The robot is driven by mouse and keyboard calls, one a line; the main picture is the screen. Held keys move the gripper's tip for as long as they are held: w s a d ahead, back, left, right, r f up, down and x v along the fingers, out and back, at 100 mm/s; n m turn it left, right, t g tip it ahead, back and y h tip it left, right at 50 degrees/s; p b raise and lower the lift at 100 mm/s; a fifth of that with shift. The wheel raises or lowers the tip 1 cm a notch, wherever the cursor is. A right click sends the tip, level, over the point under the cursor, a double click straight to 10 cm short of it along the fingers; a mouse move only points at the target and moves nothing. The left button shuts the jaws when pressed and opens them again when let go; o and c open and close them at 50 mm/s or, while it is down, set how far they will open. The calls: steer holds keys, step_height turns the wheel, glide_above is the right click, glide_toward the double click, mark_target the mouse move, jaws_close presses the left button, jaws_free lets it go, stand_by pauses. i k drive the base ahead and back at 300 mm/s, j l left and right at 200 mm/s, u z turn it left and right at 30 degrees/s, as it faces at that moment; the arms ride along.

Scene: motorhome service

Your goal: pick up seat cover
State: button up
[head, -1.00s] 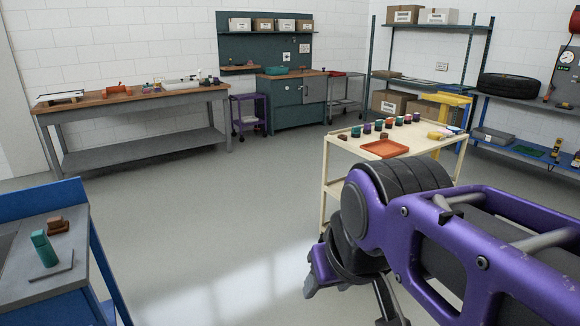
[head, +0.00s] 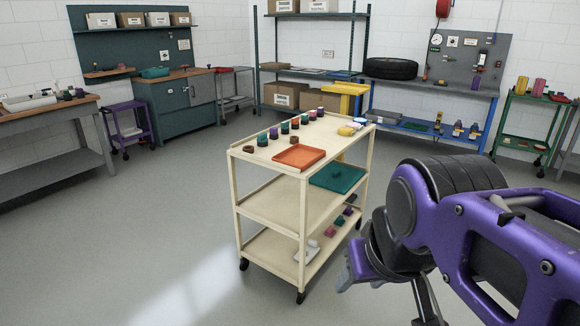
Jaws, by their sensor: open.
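I cannot tell which thing, if any, in view is the seat cover; the small items are too small to make out. My gripper (head: 362,272) hangs at the lower right of the head view, partly hidden behind my purple arm. It is open, with no object seen in it. It is in front of and to the right of a cream three-tier cart (head: 262,200), apart from it as far as I can tell.
The cart holds an orange tray (head: 299,156), several small jars and a teal tray (head: 337,177). A wooden-topped bench (head: 50,113) and green cabinet (head: 178,107) are at left. A blue bench (head: 430,88) stands behind right. Floor at left is clear.

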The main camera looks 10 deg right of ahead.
mark_target(338, 179)
steer(key=i+l+z, duration=0.1)
steer(key=i+z, duration=0.3)
steer(key=i+j+z, duration=0.1)
steer(key=i+z, duration=0.35)
steer(key=i+u, duration=0.3)
steer(key=u, duration=0.15)
steer(key=i+l+u, duration=0.1)
steer(key=u, duration=0.25)
steer(key=l+u, duration=0.1)
steer(key=u, duration=0.2)
steer(key=i+l+u, duration=0.45)
steer(key=l, duration=0.35)
steer(key=i+l+u, duration=0.1)
steer(key=l, duration=0.3)
steer(key=i+l+u, duration=0.1)
steer(key=l, duration=0.25)
steer(key=i+l, duration=0.15)
steer(key=l, duration=0.25)
steer(key=i+l, duration=0.1)
steer(key=l, duration=0.3)
steer(key=i+l+u, duration=0.1)
steer(key=l, duration=0.35)
steer(key=i+l, duration=0.2)
steer(key=l, duration=0.2)
